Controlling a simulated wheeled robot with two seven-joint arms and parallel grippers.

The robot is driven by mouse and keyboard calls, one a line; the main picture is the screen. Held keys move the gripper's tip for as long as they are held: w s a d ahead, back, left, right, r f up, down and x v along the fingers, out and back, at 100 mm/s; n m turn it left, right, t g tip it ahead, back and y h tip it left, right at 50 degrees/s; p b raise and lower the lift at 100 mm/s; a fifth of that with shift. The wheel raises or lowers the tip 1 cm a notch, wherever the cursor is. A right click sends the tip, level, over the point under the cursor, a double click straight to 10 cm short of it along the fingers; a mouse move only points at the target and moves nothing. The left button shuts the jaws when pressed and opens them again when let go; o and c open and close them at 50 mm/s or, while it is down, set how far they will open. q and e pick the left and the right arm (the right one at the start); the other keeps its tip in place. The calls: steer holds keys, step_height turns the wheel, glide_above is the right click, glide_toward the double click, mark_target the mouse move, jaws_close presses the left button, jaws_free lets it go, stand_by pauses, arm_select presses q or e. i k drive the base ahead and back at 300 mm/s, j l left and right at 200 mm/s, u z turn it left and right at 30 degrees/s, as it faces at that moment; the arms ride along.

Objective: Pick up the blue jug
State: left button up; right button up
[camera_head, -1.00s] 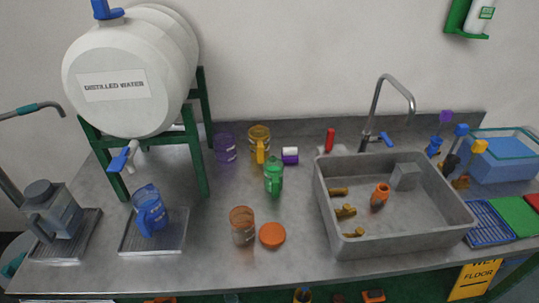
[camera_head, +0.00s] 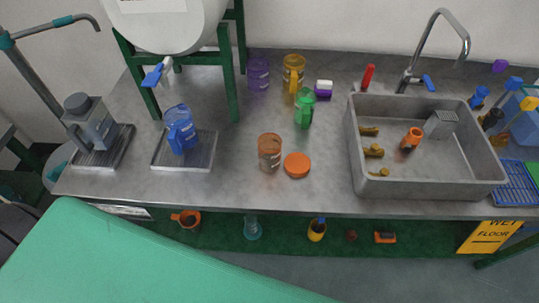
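The blue jug (camera_head: 181,130) is a translucent blue pitcher with a handle. It stands upright on a metal drip tray (camera_head: 184,164) at the left of the counter, below the blue tap (camera_head: 156,74) of the white water tank. Neither of my grippers shows in the head view.
A green stand (camera_head: 229,88) holds the white tank (camera_head: 170,22) behind the jug. A grey can (camera_head: 90,121) is to the left. An orange beaker (camera_head: 269,153) and orange lid (camera_head: 297,165) are to the right. A flat green surface (camera_head: 130,255) fills the lower left.

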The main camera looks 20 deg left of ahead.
mark_target(183, 136)
steer(key=u, duration=1.35)
steer(key=k+l, duration=0.1)
steer(key=l, duration=0.35)
steer(key=k+l+u, duration=0.1)
steer(key=l, duration=0.4)
